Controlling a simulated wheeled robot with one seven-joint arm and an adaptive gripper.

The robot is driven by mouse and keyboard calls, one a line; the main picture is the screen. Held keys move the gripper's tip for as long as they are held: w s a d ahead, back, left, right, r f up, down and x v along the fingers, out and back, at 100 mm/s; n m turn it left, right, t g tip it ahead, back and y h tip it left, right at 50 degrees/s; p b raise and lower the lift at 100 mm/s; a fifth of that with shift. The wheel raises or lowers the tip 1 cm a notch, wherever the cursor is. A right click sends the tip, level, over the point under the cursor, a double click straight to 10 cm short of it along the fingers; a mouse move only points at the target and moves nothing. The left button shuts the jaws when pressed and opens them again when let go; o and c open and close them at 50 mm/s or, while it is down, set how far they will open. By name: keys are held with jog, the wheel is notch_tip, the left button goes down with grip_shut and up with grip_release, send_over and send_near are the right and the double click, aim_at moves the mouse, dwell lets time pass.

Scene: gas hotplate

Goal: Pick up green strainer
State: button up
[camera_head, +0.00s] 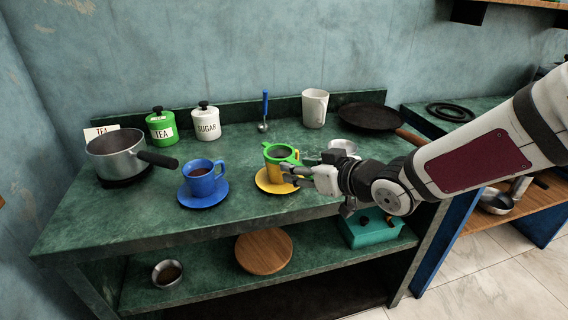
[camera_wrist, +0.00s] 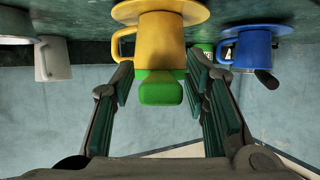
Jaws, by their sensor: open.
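The green strainer (camera_head: 281,158) rests on top of a yellow cup (camera_head: 272,173), which stands on a yellow saucer (camera_head: 266,187). My gripper (camera_head: 291,174) is beside the cup and strainer, on their right in the head view. In the wrist view, which appears upside down, a green part of the strainer (camera_wrist: 160,92) shows in the gap between my open fingers, with the yellow cup (camera_wrist: 161,42) behind it. The fingers do not look closed on it. Part of the strainer and cup is hidden by my gripper in the head view.
A blue cup (camera_head: 202,178) on a blue saucer stands left of the yellow cup. A pot (camera_head: 115,158), green tea tin (camera_head: 161,126), white sugar tin (camera_head: 206,122), white mug (camera_head: 314,108) and pan (camera_head: 366,117) stand around. The counter's front left (camera_head: 120,218) is bare.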

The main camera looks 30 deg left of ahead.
jog(key=shift+c, duration=0.3)
grip_shut()
jog(key=shift+r, duration=0.15)
